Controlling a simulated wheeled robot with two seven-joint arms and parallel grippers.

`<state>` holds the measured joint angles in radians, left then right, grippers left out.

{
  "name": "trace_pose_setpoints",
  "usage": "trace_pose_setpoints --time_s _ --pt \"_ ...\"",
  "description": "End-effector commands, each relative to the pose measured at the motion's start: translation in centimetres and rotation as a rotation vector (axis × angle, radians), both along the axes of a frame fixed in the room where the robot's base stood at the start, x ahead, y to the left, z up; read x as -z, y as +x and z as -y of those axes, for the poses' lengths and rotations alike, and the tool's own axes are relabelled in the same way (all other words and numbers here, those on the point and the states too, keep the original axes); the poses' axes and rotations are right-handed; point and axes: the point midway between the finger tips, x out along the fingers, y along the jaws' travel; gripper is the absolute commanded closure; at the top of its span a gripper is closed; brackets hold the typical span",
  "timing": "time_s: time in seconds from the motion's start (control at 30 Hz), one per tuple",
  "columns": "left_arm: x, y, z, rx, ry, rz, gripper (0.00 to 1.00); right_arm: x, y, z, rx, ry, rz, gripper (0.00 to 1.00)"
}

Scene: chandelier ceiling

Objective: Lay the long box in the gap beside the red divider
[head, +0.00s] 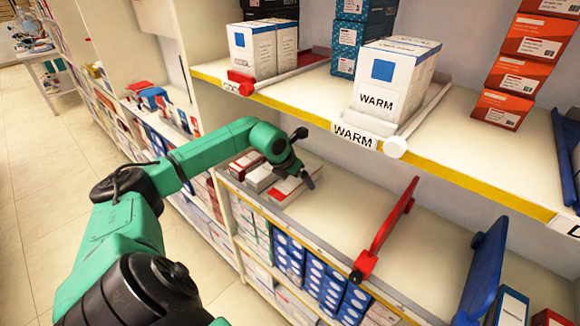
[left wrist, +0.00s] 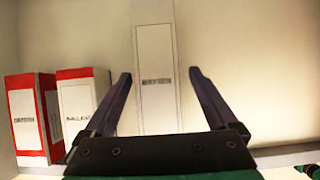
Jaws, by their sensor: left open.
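The long box is pale with a printed label and stands or lies between my left fingers in the left wrist view (left wrist: 156,80); its far end is cut off by the top edge. In the head view it seems to be the rightmost box (head: 288,190) of a small group on the lower shelf, partly behind my gripper. My left gripper (head: 304,160) is open, with a finger on either side of the box and clear space at both sides. The red divider (head: 390,228) stands on the same shelf, to the right. My right gripper is out of view.
Two red-edged white boxes (left wrist: 78,108) are left of the long box. A blue divider (head: 486,268) stands right of the red one, with bare shelf between them. Bare shelf (head: 345,200) also lies left of the red divider. The upper shelf's yellow edge (head: 290,110) overhangs.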

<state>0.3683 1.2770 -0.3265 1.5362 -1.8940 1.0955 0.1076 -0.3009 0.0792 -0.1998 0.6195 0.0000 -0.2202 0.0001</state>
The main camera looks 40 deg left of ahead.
Motion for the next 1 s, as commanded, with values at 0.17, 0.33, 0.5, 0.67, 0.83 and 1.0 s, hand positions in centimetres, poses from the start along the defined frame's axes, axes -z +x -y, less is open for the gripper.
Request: trace_pose_setpoints --time_s 0.17,0.33,0.5,0.67,0.83,1.0 --pt "-2.0 -1.3 -0.1 0.001 0.008 -0.001 0.08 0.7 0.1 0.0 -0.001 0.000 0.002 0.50" --pt "-3.9 -2.8 0.0 0.006 0.012 -0.002 0.08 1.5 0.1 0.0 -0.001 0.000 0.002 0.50" --pt "-4.0 -4.1 0.1 0.017 0.014 0.000 0.08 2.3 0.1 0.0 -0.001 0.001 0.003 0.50" --pt "-3.8 -5.5 0.0 0.000 0.009 -0.005 0.08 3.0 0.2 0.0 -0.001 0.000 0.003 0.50" --pt "-4.2 -8.1 0.1 -0.001 0.006 0.002 0.08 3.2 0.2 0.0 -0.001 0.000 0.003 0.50" --pt "-4.1 -11.6 0.2 -0.005 0.003 0.003 0.08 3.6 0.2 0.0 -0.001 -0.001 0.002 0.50"
